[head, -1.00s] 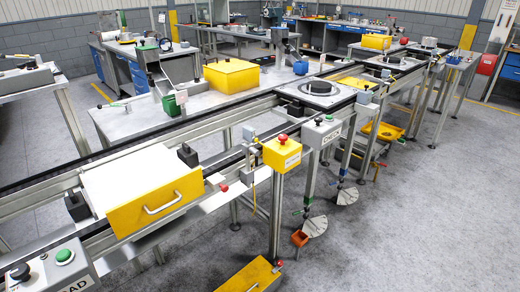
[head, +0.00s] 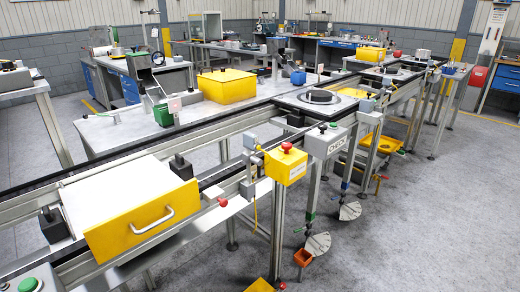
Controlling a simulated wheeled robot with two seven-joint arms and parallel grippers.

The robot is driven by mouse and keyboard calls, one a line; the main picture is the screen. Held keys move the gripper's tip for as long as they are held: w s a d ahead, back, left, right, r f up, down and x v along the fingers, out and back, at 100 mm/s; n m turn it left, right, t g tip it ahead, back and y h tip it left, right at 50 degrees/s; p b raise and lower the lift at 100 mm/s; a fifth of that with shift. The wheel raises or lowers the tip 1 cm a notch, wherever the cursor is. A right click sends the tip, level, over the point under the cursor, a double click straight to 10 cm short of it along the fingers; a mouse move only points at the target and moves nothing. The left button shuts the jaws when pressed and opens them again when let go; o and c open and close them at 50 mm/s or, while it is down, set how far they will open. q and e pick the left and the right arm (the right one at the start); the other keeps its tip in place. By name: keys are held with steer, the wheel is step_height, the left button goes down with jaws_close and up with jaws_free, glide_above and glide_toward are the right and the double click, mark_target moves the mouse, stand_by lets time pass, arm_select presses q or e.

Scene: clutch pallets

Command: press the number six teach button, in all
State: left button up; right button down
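No button marked six can be made out in the head view. A grey box lettered CHECK (head: 330,142) hangs on the front rail of the conveyor, with a small knob or button on its top. Left of it is a yellow box with a red mushroom button (head: 286,163). A green button (head: 28,285) on a grey box shows at the bottom left corner, cut off by the frame edge. Neither of my grippers is in view.
A conveyor line runs from lower left to upper right, carrying a white and yellow drawer-like case (head: 140,218) with a handle. A black round part sits on a pallet (head: 320,98). Open grey floor (head: 430,220) lies at right.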

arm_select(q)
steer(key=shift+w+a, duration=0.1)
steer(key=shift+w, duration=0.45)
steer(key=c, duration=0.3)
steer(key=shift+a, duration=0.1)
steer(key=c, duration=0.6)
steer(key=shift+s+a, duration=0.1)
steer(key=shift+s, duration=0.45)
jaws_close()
